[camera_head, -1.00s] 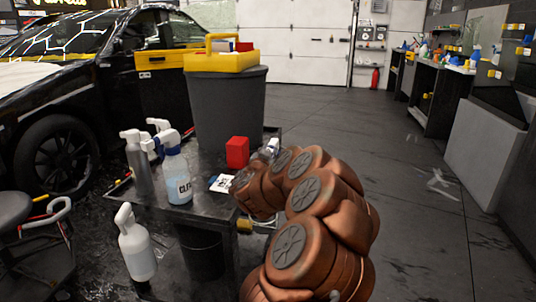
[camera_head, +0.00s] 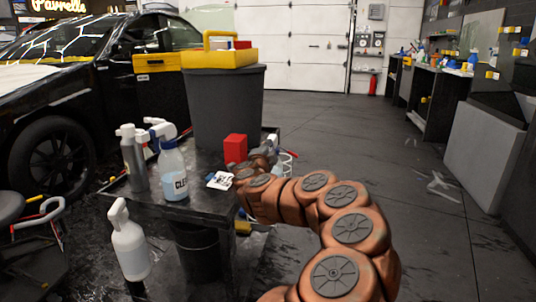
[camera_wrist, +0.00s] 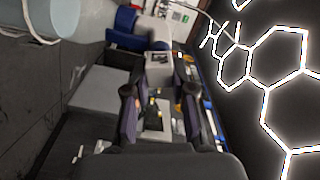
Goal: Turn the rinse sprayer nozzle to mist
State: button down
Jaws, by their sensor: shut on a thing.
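In the head view, a spray bottle with pale blue liquid and a label reading "CLE" (camera_head: 173,178) stands upright on the dark cart. A grey spray bottle (camera_head: 133,162) stands left of it, and a white spray bottle (camera_head: 129,245) is lower, at the cart's front. I cannot tell which is the rinse sprayer, nor read any nozzle setting.
A red box (camera_head: 235,149) and a white card (camera_head: 221,180) lie near my arm on the cart. A grey bin (camera_head: 222,108) topped by a yellow tool tray (camera_head: 220,58) stands behind. A black car is at left.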

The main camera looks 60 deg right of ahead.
jog(key=shift+f+m+b, duration=0.2)
jog(key=shift+m+b, duration=0.95)
jog(key=shift+m, duration=0.55)
jog(key=c, duration=1)
grip_release()
jog(key=shift+r, duration=0.1)
jog(key=shift+o, duration=0.2)
jog(key=shift+a, duration=0.1)
jog(key=v, duration=1.1)
jog(key=shift+s+a, duration=0.2)
jog(key=shift+a, duration=0.15)
